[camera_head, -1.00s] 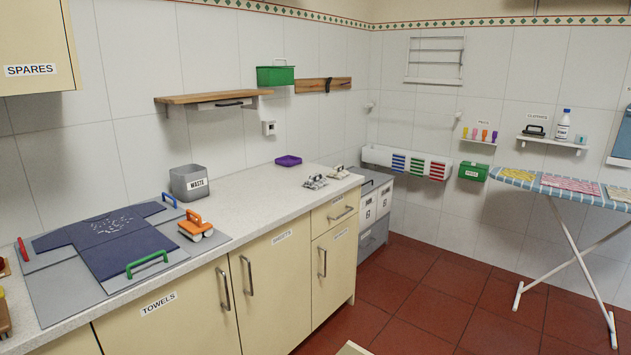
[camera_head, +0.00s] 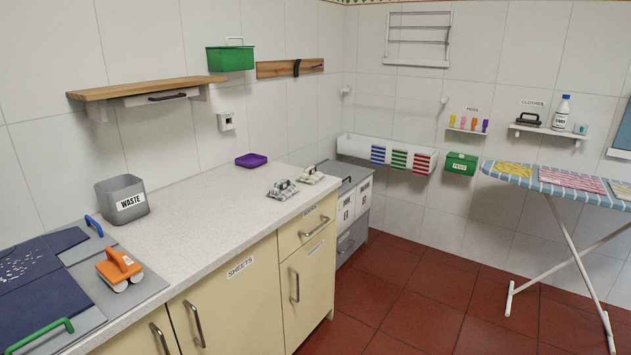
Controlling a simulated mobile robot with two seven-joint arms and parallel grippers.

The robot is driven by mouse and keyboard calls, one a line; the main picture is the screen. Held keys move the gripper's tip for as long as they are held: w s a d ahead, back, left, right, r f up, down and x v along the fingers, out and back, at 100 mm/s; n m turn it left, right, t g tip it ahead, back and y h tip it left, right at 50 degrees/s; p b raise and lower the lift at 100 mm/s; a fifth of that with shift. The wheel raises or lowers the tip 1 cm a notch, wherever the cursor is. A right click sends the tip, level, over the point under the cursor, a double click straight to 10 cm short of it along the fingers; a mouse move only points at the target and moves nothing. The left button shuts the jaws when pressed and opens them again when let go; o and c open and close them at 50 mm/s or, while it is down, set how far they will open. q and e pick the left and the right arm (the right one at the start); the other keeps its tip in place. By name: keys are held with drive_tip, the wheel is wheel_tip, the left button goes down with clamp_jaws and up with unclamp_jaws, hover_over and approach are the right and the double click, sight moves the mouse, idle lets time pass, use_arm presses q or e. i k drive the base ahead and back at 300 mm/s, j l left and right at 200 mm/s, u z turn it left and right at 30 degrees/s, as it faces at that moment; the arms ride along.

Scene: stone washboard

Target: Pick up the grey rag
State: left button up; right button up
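A small grey bundle that looks like the grey rag (camera_head: 282,190) lies on the white counter (camera_head: 210,215) near its right end. A similar cream-coloured bundle (camera_head: 310,176) lies just beside it, behind and to the right. Both seem to have a raised, handle-like top, but they are too small to make out fully. Neither of my grippers shows in the head view.
A purple tray (camera_head: 251,160) and a grey waste bin (camera_head: 121,198) stand on the counter. An orange-handled tool (camera_head: 119,269) sits on a grey board at the left. A shelf (camera_head: 150,90) overhangs the counter's back. Red floor is clear before the ironing board (camera_head: 590,190).

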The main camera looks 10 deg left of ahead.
sight(283, 189)
drive_tip(key=i+u, duration=0.2)
drive_tip(key=i, duration=0.2)
drive_tip(key=i+l+u, duration=0.15)
drive_tip(key=i, duration=0.25)
drive_tip(key=i+l+u, duration=0.2)
drive_tip(key=i, duration=0.2)
drive_tip(key=i+l+u, duration=0.65)
